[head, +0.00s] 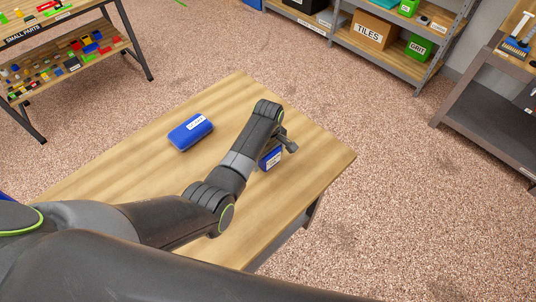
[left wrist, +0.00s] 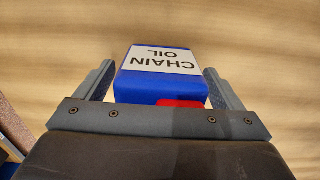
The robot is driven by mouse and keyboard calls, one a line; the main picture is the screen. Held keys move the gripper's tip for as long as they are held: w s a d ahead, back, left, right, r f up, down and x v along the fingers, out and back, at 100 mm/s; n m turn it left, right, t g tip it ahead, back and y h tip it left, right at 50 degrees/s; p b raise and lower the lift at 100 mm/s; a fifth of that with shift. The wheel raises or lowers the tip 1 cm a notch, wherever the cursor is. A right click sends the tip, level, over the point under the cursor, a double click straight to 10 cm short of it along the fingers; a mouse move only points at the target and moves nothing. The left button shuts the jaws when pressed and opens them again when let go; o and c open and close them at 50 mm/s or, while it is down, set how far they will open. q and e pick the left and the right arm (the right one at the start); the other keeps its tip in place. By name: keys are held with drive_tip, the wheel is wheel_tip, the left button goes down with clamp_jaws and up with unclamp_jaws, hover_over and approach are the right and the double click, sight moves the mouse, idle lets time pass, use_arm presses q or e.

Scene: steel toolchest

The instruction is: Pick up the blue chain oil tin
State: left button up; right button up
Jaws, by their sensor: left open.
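The blue chain oil tin (left wrist: 157,88) lies between the two fingers of my left gripper (left wrist: 160,88) in the left wrist view, with its white CHAIN OIL label facing the camera and upside down. A red part shows at its near edge. The fingers are open, one on each side of the tin. In the head view the tin (head: 268,161) is on the wooden table, partly hidden by my left gripper (head: 280,150). My right gripper does not show.
The wooden table (head: 120,170) also carries a blue case (head: 190,132) with a white label, left of my arm. The rest of the tabletop is mostly clear. A small parts rack (head: 70,60) stands at the far left, shelves (head: 380,65) at the back.

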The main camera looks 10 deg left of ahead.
use_arm(q)
drive_tip(key=c, duration=1.2)
drive_tip(key=shift+o, duration=0.2)
drive_tip(key=shift+r, duration=0.1)
